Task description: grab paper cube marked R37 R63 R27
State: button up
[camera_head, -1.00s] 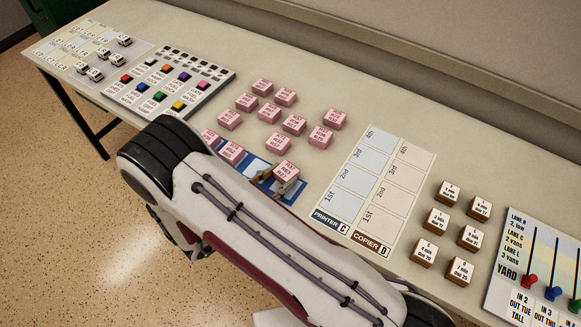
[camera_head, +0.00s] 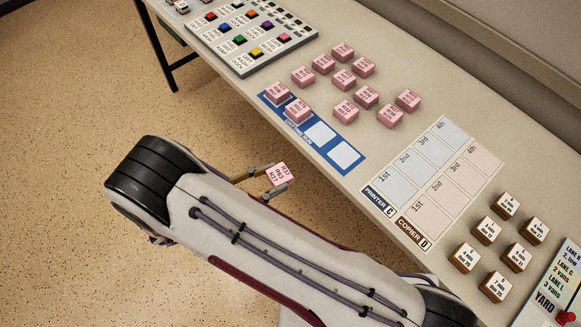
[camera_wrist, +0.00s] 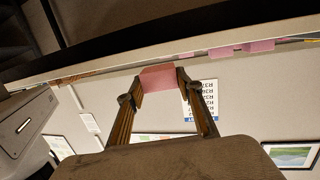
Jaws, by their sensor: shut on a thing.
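The pink paper cube marked R37 R63 R27 (camera_head: 280,175) is between the two fingers of my gripper (camera_head: 264,182). My gripper is shut on it and holds it off the table's front edge, over the floor. In the wrist view the pink cube (camera_wrist: 159,78) sits between the fingertips. Its printed face shows in the head view.
A blue strip (camera_head: 345,157) near the table's front edge bears two pink cubes (camera_head: 297,110) at its left and two bare white squares. Several more pink cubes (camera_head: 366,97) stand behind it. A printer and copier chart (camera_head: 425,180) and several brown-sided cubes (camera_head: 517,257) lie to the right.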

aim_at(271, 181)
jog(key=shift+f+v, duration=0.15)
jog(key=shift+v, duration=0.85)
jog(key=shift+f+v, duration=0.2)
jog(key=shift+v, duration=0.85)
